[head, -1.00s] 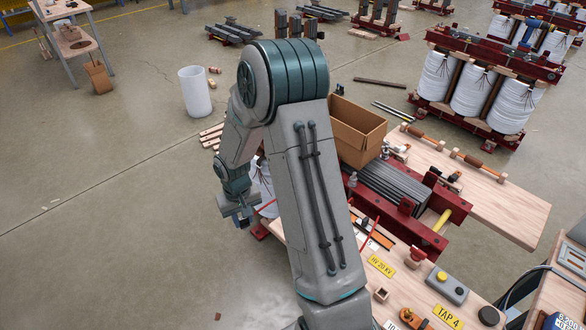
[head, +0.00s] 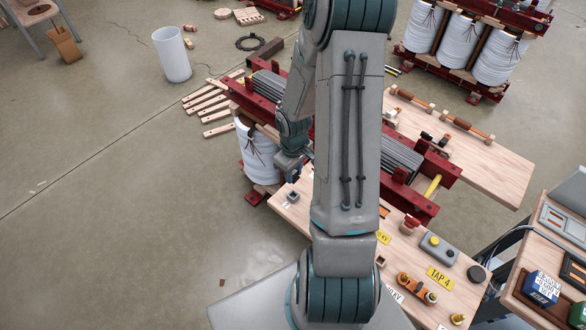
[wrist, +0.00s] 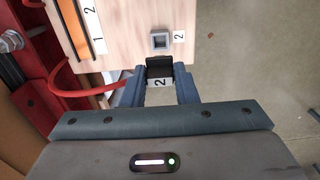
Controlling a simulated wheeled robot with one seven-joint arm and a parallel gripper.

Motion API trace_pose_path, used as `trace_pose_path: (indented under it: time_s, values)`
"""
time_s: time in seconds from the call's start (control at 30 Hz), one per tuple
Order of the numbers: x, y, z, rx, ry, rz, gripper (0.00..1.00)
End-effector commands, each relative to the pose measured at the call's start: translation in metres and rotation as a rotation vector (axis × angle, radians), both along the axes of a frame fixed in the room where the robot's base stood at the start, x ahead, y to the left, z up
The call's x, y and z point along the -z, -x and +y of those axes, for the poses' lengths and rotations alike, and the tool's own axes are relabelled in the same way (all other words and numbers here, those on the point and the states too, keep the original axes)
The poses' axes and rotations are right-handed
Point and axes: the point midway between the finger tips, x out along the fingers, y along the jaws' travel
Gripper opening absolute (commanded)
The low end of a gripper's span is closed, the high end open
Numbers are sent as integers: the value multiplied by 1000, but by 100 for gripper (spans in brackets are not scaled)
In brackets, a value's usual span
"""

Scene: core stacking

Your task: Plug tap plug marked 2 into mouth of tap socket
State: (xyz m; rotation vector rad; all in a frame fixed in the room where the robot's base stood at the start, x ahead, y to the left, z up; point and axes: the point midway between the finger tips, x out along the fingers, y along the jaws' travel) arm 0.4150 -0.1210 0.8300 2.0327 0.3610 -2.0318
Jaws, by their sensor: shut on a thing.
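My gripper (wrist: 160,88) is shut on a black tap plug (wrist: 158,68) whose white tag (wrist: 159,82) reads 2. In the wrist view the plug is just short of a grey square socket with a dark hollow mouth (wrist: 161,41), which lies on the wooden tabletop beside a label 2 (wrist: 179,36). The plug looks apart from it; the height between them is hard to judge. In the head view my gripper (head: 303,178) hangs near the table's left end, close to the small square socket (head: 292,197). The plug cannot be made out there.
The wooden table (head: 301,215) has its edge near my gripper. A red curved cable (wrist: 85,92) and a strip labelled 1 and 2 (wrist: 92,28) lie left in the wrist view. A white coil (head: 255,155) and red frame (head: 250,100) stand close behind.

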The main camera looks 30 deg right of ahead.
Motion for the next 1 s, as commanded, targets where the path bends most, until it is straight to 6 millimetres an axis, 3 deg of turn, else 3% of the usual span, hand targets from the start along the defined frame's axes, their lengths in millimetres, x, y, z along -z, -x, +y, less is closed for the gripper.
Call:
trace_pose_path:
  time_s: [0.37, 1.0]
  values:
    - [7, 0, 0, 0, 0, 0, 4]
    - [57, 0, 1, 1, 0, 0, 4]
